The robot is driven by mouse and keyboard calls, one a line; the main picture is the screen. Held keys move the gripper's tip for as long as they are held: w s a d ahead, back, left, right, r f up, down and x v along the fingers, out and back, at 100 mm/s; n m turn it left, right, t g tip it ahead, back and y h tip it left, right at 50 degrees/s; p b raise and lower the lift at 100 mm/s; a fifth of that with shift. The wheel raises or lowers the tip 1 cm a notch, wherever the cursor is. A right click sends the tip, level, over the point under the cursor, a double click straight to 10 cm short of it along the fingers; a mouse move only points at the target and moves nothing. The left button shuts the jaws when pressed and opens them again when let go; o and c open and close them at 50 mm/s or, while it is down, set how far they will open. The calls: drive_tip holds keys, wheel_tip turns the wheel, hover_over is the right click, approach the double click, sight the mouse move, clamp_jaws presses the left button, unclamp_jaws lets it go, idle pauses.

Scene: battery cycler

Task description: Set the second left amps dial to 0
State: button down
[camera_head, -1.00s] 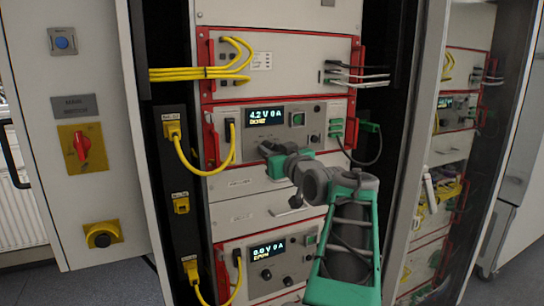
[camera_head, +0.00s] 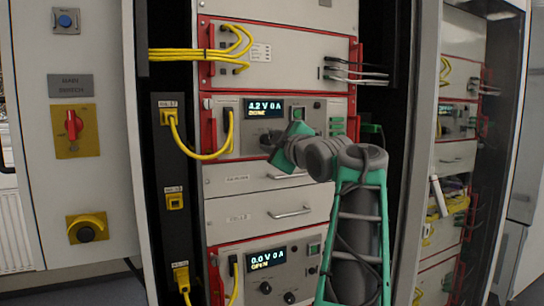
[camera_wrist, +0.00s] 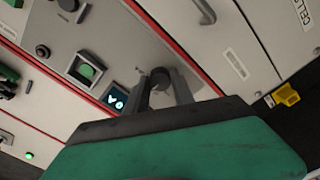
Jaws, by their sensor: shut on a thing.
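The upper cycler unit (camera_head: 224,105) has a lit display (camera_head: 264,109) that reads 4.2 V 0 A with a yellow line below it. My gripper (camera_head: 267,139) is at this unit's panel, just below the display, and its wrist covers part of the panel. In the wrist view my gripper (camera_wrist: 164,92) is shut on a dark round dial (camera_wrist: 160,77). The display (camera_wrist: 118,101) and a lit green button (camera_wrist: 87,70) are beside it. I cannot read any dial label or pointer mark.
A lower unit has a display (camera_head: 267,259) reading 0.0 V 0 A and dials (camera_head: 289,297) below it. Drawers with a metal handle (camera_head: 290,212) lie between the units. Yellow cables (camera_head: 195,155) hang at the left. A red main switch (camera_head: 74,125) is on the left door.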

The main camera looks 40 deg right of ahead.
drive_tip(key=n+b, duration=0.6)
drive_tip(key=n, duration=0.6)
drive_tip(key=shift+n+b, duration=0.35)
drive_tip(key=shift+n, duration=0.05)
idle(0.3)
drive_tip(key=c, duration=1.1)
unclamp_jaws()
drive_tip(key=b+v, duration=0.1)
drive_tip(key=v, duration=0.6)
drive_tip(key=shift+s+a+r, duration=0.1)
drive_tip(key=shift+s+a, duration=0.05)
drive_tip(key=shift+s, duration=0.2)
